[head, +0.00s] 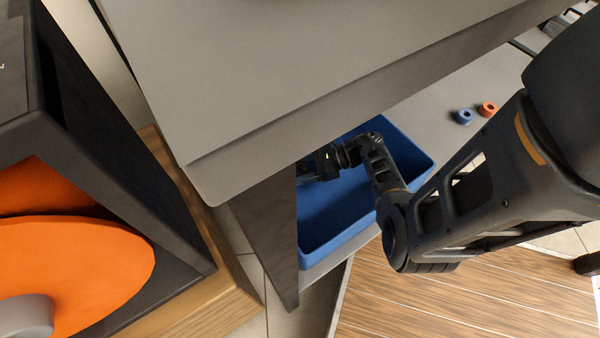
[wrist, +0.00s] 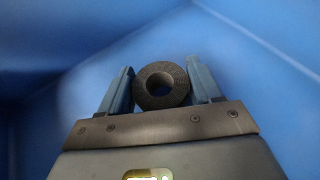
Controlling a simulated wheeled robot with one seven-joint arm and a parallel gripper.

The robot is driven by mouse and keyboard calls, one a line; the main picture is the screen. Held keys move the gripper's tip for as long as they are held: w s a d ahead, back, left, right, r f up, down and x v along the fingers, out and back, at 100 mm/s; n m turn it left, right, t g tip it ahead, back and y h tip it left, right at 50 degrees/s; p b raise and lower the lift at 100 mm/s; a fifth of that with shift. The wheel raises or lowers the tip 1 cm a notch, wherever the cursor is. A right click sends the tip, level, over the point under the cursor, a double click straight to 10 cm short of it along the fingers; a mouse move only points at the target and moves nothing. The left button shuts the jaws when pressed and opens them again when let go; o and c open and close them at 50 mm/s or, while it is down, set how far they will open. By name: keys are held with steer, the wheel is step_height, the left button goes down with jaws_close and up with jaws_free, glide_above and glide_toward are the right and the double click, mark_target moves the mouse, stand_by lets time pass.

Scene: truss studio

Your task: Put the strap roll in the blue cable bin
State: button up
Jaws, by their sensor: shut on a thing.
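The strap roll (wrist: 143,95) is a dark ring with a round hole, seen in the wrist view between the two fingers. My gripper (wrist: 161,88) is shut on it. The blue cable bin (head: 325,215) stands on the lower shelf in the head view, and its blue walls fill the wrist view (wrist: 60,45) around the roll. In the head view my gripper (head: 306,168) reaches in over the bin. The roll is not visible in the head view. I cannot tell whether the roll touches the bin's floor.
A blue roll (head: 464,117) and an orange roll (head: 489,109) sit on the lower shelf to the right. A dark case with orange (head: 80,265) stands at left.

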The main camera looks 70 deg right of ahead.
steer(key=shift+f, duration=0.45)
steer(key=shift+f, duration=0.2)
steer(key=o, duration=1)
steer(key=shift+r, duration=0.1)
steer(key=shift+o, duration=0.2)
